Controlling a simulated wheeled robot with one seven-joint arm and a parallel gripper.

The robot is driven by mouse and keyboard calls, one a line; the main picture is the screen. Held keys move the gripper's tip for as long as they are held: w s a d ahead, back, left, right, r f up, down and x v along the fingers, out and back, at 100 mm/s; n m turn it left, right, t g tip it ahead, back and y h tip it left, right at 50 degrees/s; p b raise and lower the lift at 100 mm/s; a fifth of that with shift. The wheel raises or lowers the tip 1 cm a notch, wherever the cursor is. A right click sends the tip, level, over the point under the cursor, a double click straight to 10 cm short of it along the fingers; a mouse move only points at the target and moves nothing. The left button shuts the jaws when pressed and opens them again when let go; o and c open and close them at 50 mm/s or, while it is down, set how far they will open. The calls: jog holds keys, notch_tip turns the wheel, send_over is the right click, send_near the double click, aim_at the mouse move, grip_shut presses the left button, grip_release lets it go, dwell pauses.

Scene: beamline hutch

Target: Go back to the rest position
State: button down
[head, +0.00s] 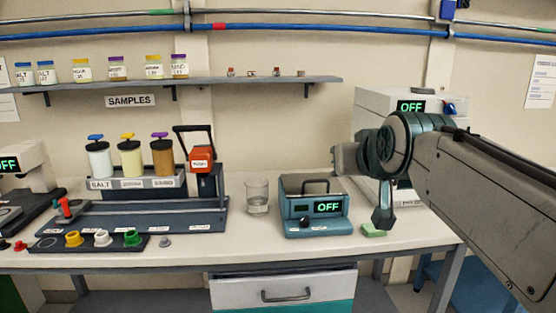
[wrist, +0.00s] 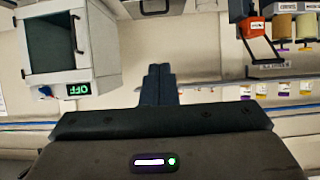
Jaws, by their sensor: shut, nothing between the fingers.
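My arm reaches in from the right in the head view. My gripper (head: 382,222) points down in front of the white cabinet at the right end of the bench. Its fingers are together and hold nothing. In the wrist view my gripper (wrist: 158,70) shows as two dark fingers side by side, with bare wall and bench around their tips. A small green block (head: 374,230) lies on the bench close to the fingertips in the head view; I cannot tell how far apart they are.
A blue box reading OFF (head: 314,225) and a glass beaker (head: 257,197) stand left of my gripper. The white cabinet (head: 372,107) is behind my arm. A rack (head: 105,190) with several jars and a row of coloured knobs (head: 100,240) fill the left. A shelf (head: 240,80) hangs above.

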jog(key=s+d+f+m+g+h+p, duration=0.1)
jog(key=s+f+g+p, duration=0.8)
jog(key=s+f, duration=0.8)
jog(key=shift+s+d+g+p, duration=0.25)
jog(key=shift+s+g+p, duration=0.05)
jog(key=shift+s+p, duration=0.2)
jog(key=shift+w, duration=0.1)
